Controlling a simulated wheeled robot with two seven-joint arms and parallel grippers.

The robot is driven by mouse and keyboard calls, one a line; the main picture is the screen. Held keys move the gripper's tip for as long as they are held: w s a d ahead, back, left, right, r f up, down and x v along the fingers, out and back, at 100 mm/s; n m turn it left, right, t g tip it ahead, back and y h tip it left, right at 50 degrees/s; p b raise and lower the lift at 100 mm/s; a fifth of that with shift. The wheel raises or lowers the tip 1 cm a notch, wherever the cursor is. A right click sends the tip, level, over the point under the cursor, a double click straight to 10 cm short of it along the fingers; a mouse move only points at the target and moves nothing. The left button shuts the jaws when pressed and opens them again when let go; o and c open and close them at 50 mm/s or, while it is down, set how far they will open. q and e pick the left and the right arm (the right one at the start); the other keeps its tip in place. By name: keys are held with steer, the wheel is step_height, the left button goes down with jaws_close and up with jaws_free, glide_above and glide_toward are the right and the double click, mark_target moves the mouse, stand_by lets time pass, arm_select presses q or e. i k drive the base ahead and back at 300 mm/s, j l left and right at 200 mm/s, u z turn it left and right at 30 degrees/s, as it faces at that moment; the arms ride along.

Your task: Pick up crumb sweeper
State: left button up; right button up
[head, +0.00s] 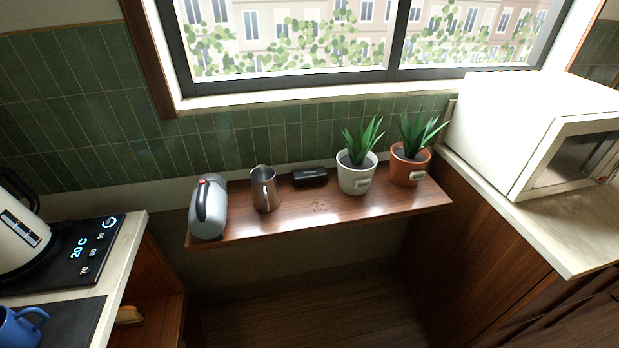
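A grey, rounded hand-held device with a black handle and a red button on top, which looks like the crumb sweeper (219,213), stands at the left end of the wooden shelf (290,224) under the window. It is upright, close to the shelf's front left corner and apart from the steel pitcher (266,192) on its right. Neither of my grippers is in the head view.
A small black box (310,178), a white-potted plant (352,181) and a terracotta-potted plant (405,170) stand farther right on the shelf. Counters flank it: a kettle (20,235) and blue mug (15,330) left, a white microwave (500,130) right. The floor in front is clear.

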mark_target(317, 175)
steer(key=i+l+u, duration=0.15)
steer(key=l, duration=0.2)
steer(key=i+l+u, duration=0.15)
steer(key=l, duration=0.2)
steer(key=i+l+u, duration=0.1)
steer(key=l, duration=0.3)
steer(key=i, duration=0.1)
